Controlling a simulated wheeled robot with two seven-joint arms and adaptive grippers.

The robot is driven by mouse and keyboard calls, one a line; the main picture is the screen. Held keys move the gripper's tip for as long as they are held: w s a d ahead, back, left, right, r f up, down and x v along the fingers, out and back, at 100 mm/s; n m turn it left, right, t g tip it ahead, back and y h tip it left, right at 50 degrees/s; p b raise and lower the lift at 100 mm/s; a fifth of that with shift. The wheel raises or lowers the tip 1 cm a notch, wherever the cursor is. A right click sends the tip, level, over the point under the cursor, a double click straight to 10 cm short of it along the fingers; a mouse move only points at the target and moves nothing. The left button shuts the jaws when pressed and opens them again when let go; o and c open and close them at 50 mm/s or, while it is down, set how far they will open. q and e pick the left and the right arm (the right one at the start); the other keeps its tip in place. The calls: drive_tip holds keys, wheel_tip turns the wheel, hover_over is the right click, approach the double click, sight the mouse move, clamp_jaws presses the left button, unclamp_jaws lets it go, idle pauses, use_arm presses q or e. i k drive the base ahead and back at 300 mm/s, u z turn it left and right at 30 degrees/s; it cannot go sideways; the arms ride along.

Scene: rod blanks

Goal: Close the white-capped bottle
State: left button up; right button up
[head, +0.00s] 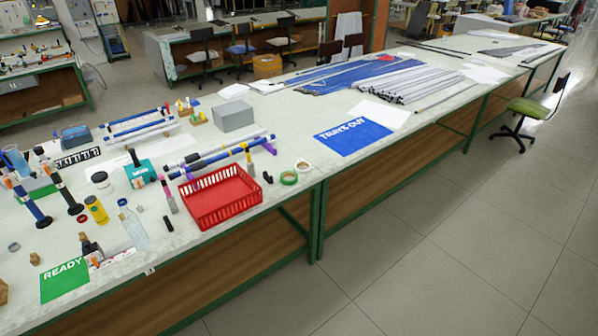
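A clear, pale bottle (135,231) stands on the near left part of the bench, to the left of the red basket. Its narrow top looks pale, but it is too small to tell whether a white cap is on it. I cannot make out a loose white cap. Neither of my grippers shows clearly in the head view.
A red basket (219,214), a yellow container (96,210) and a pink-topped bottle (168,197) stand close by. A green READY mat (64,280) lies at the front left. A grey box (233,117) and a blue-and-white sheet (353,137) are farther right.

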sight(130, 222)
drive_tip(key=u, duration=1.05)
drive_tip(key=k, duration=0.15)
drive_tip(key=u, duration=0.45)
drive_tip(key=i, duration=0.2)
drive_tip(key=z, duration=0.3)
